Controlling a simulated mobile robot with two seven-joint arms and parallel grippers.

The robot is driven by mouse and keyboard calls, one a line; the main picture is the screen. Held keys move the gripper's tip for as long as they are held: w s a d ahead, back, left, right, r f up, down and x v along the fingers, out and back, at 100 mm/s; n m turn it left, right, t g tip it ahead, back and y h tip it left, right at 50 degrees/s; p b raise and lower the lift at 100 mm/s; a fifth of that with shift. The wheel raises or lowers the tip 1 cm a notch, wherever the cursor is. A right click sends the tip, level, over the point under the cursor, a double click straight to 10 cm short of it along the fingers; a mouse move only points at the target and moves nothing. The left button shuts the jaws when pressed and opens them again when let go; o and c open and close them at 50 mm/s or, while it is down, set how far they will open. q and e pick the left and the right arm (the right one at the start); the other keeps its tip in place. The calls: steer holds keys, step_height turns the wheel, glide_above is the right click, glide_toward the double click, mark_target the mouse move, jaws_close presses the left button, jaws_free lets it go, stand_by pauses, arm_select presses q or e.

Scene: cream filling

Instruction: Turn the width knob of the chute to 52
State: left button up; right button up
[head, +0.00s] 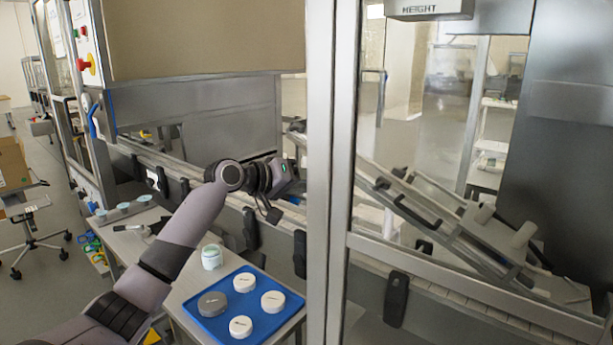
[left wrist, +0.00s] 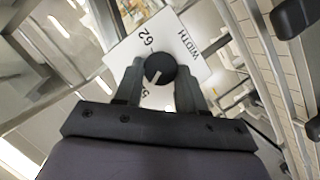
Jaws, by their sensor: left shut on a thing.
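The width knob (left wrist: 160,68) is a round black knob with a white pointer line. It sits on a white plate (left wrist: 196,68) marked "WIDTH" and "62". Another number starting with 5 is partly hidden by my left finger. The pointer faces down and slightly left, toward that hidden number. My left gripper (left wrist: 160,84) is shut on the knob, one finger on each side. In the head view my left gripper (head: 290,178) reaches over the conveyor beside the metal post, and the knob is hidden there. My right gripper is not in view.
A vertical metal post (head: 333,170) stands just right of my left gripper. A blue tray (head: 222,322) with several round containers lies on the table below my arm. Sloped rails (head: 440,220) are behind the clear panel at right. A "HEIGHT" plate (head: 420,9) is at top right.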

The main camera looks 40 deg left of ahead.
arm_select(q)
steer(key=shift+m+y, duration=0.3)
steer(key=shift+m, duration=0.1)
steer(key=o, duration=1.1)
steer(key=shift+c, duration=0.2)
steer(key=b+v, duration=0.1)
steer(key=v, duration=0.6)
steer(key=shift+s, duration=0.1)
